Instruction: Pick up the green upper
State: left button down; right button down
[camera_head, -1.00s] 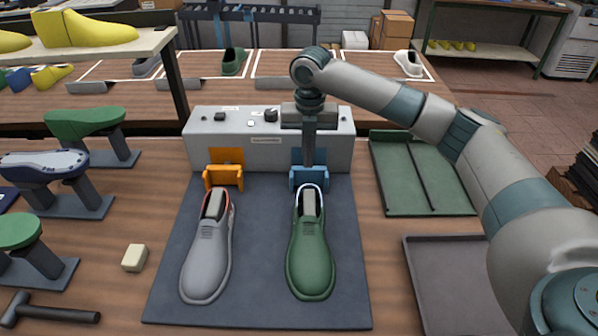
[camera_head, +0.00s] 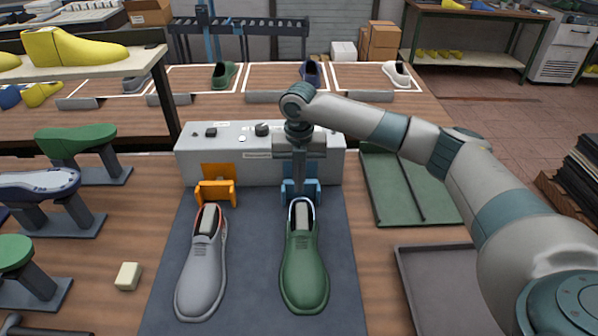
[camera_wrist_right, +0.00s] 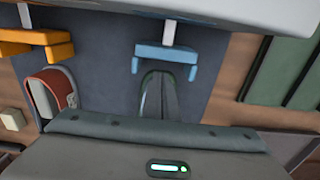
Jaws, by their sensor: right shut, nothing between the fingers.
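A dark green upper (camera_head: 304,270) with a grey last block in its opening lies on the blue-grey mat (camera_head: 250,270), toe toward me, heel at the blue clamp (camera_head: 313,190). In the right wrist view its collar shows in part below the blue clamp (camera_wrist_right: 150,58). A second green shoe (camera_head: 223,75) stands on the back bench. My right gripper (camera_head: 298,190) points down above the green upper's heel, in front of the grey control box (camera_head: 225,160). It is shut and empty. Whether it touches the upper is unclear. My left gripper is not in view.
A grey shoe (camera_head: 201,275) lies left of the green upper by an orange clamp (camera_head: 216,193). A cream block (camera_head: 128,276) and several stands are further left. A green tray (camera_head: 390,180) and a grey tray (camera_head: 430,285) lie to the right.

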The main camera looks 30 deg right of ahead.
aim_at(299, 201)
jog(key=shift+f+p, duration=0.65)
jog(key=shift+f, duration=2.15)
jog(key=shift+s+a+r+p, duration=0.2)
jog(key=shift+s+a+p, duration=0.1)
jog(key=shift+s+p, duration=0.5)
jog(key=shift+s+a+p, duration=0.1)
jog(key=shift+a+p, duration=0.05)
jog(key=shift+p, duration=0.15)
jog(key=shift+s+f, duration=0.1)
jog(key=shift+f, duration=0.25)
jog(key=shift+a, duration=0.1)
